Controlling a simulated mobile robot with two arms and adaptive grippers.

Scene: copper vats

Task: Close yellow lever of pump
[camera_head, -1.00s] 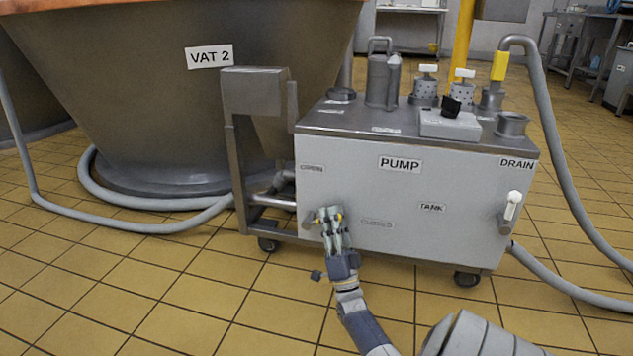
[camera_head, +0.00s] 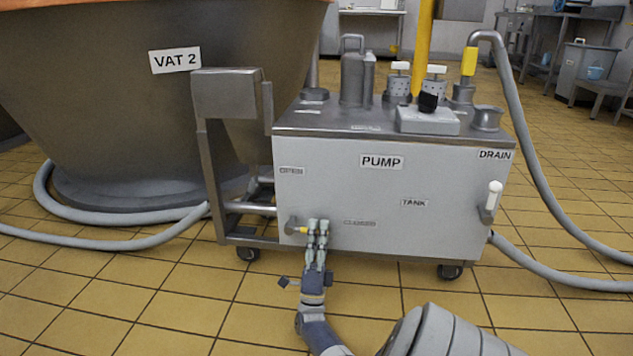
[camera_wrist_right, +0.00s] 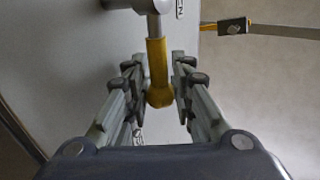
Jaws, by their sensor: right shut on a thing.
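The pump (camera_head: 330,190) is a grey cabinet on wheels. Its yellow lever (camera_head: 301,231) is at the lower left of the front panel and points right, about level, toward the "CLOSED" label (camera_head: 359,224). The "OPEN" label (camera_head: 291,171) is above the pivot. My right gripper (camera_head: 317,232) comes up from below and is shut on the lever, hiding part of it in the head view. In the right wrist view the yellow lever (camera_wrist_right: 158,68) lies between the two fingers of my right gripper (camera_wrist_right: 157,90). My left gripper is not in view.
A white-handled lever (camera_head: 493,196) is at the panel's right side. Grey hoses (camera_head: 555,270) lie on the tiled floor at right and left. Vat 2 (camera_head: 120,120) stands at the left.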

